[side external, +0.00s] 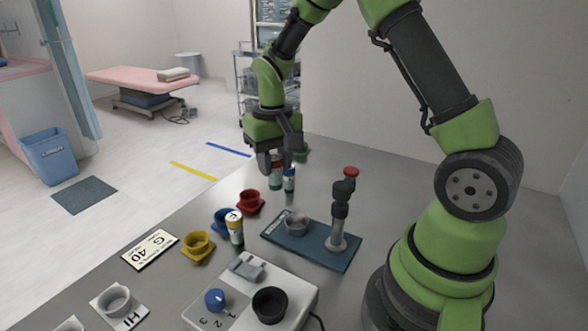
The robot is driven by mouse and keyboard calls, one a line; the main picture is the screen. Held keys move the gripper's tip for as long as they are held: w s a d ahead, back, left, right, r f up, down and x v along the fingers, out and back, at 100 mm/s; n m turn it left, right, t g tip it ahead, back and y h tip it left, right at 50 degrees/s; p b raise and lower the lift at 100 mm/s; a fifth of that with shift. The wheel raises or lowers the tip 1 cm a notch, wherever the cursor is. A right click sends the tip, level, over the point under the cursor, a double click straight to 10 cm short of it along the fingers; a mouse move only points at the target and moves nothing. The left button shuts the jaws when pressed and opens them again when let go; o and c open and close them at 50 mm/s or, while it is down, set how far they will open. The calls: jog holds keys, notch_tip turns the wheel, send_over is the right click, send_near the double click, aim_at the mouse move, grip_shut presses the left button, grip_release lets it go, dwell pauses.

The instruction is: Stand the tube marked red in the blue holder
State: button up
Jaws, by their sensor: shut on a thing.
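My gripper (274,162) points down at the far part of the grey table and is shut on a tube with a red band (277,174). The fingers partly hide this tube, and I cannot tell whether its foot touches the table. A tube with a teal band (289,181) stands upright just to its right, very close. The blue holder (222,219) is nearer the camera and to the left, partly hidden by a yellow-marked tube (235,228). I see no tube in the visible part of its opening.
A red holder (250,202) lies between my gripper and the blue holder. A yellow holder (198,245) is nearer, a green one (301,153) farther back. A dark blue board (318,248) with an upright post (339,215) stands right. A white box (250,298) is in front.

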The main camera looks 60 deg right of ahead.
jog(key=w+a+f+n, duration=0.3)
jog(key=w+a, duration=0.2)
jog(key=w, duration=0.5)
jog(key=shift+a+f, duration=0.15)
jog(key=shift+f, duration=2.75)
jog(key=shift+f, duration=0.55)
jog(key=o, duration=0.7)
notch_tip(320, 180, up, 11)
